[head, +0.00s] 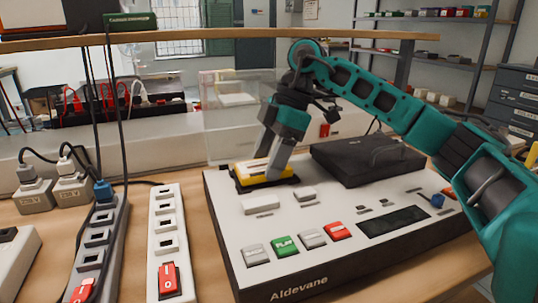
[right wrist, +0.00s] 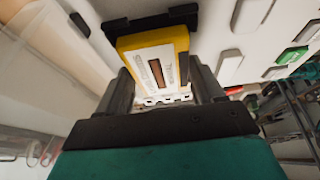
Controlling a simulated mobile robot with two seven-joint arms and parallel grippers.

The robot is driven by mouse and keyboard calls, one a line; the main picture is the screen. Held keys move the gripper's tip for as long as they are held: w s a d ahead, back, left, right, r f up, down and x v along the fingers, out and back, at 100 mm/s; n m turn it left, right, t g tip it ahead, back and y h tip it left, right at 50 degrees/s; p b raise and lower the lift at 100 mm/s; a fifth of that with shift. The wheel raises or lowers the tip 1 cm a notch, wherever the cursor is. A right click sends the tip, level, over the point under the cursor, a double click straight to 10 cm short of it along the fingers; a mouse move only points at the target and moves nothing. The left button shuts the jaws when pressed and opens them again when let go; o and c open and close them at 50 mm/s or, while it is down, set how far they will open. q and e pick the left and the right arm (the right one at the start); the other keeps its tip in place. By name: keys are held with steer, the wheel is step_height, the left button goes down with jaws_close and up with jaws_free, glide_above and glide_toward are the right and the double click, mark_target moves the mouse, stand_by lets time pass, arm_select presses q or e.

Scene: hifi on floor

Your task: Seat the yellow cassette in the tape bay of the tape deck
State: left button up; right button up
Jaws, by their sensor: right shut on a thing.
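The yellow cassette (head: 250,172) has a white label and lies at the black-edged tape bay (head: 243,188) in the left part of the tape deck (head: 228,225). My right gripper (head: 272,172) reaches down onto it and is shut on it. In the right wrist view the cassette (right wrist: 155,48) sits between my two fingers (right wrist: 163,88), with its yellow far edge close to the black bay rim (right wrist: 150,20). I cannot tell whether it is fully down in the bay. My left gripper is not in view.
A clear upright panel (head: 228,120) stands behind the bay. A raised black block (head: 368,160) is on the deck to the right. Coloured keys, such as a green one (head: 284,247), line the front. Power strips (head: 167,235) and cables lie to the left.

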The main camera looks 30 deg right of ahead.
steer(key=shift+f, duration=0.35)
stand_by(0.3)
steer(key=o, duration=1.2)
arm_select(q)
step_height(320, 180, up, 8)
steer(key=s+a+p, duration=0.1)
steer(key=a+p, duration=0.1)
steer(key=p, duration=1)
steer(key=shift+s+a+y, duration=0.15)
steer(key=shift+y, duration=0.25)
arm_select(e)
steer(key=shift+a+r+v, duration=0.1)
steer(key=shift+a+v, duration=0.2)
steer(key=shift+v, duration=2.8)
steer(key=shift+a+r+v, duration=0.15)
steer(key=shift+a+v, duration=0.15)
steer(key=shift+v, duration=2.75)
steer(key=shift+a+r+v, duration=0.1)
steer(key=shift+a+v, duration=0.2)
steer(key=shift+v, duration=2.8)
